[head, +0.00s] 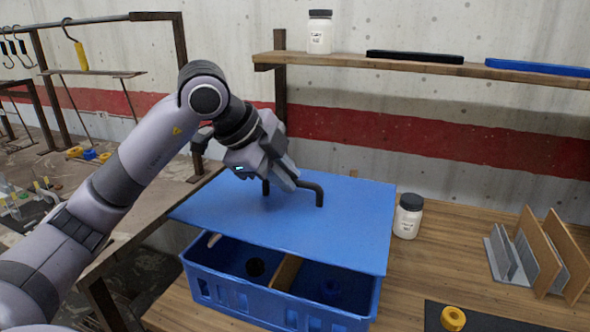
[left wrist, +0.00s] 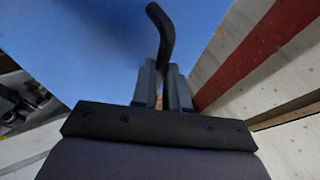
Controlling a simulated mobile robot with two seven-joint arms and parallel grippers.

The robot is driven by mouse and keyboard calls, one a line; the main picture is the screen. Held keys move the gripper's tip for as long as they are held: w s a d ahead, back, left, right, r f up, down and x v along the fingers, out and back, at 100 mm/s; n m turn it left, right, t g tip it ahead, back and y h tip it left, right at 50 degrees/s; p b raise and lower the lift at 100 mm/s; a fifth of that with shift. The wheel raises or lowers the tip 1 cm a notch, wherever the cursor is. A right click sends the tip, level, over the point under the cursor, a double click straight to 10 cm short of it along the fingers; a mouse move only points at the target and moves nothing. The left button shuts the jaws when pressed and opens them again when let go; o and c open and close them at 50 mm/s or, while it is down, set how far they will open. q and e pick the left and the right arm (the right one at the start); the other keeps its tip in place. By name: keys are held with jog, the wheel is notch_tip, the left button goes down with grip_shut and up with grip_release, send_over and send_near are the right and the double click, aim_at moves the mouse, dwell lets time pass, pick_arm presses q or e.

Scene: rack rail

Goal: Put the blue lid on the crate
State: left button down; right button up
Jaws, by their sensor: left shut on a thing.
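The blue lid (head: 300,232) is a flat sheet with a black bar handle (head: 319,194). My left gripper (head: 285,182) is shut on that handle. The left wrist view shows the fingers (left wrist: 163,88) around the black handle (left wrist: 164,32), with the blue lid (left wrist: 85,50) beyond. The blue crate (head: 262,300) stands on the wooden table below. The lid hangs over the crate's back part and reaches past it to the back. My right gripper is not in view.
A white jar with a dark cap (head: 408,218) stands close to the lid's right edge. Upright panels (head: 535,250) stand at the right. A yellow ring (head: 453,318) lies on a black mat in front. A shelf (head: 400,68) is at the back wall.

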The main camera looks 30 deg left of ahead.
aim_at(277, 205)
pick_arm(q)
jog(key=shift+s+f+b, duration=0.15)
jog(key=shift+f+b, duration=0.55)
jog(key=shift+f, duration=0.05)
notch_tip(277, 205, down, 5)
jog(key=b, duration=0.4)
jog(key=shift+f+b, duration=0.4)
jog(key=shift+b, duration=0.1)
jog(key=shift+f+b, duration=0.45)
jog(key=shift+f, duration=0.15)
dwell(0.4)
jog(key=c, duration=1.1)
grip_release()
jog(key=shift+o, duration=0.2)
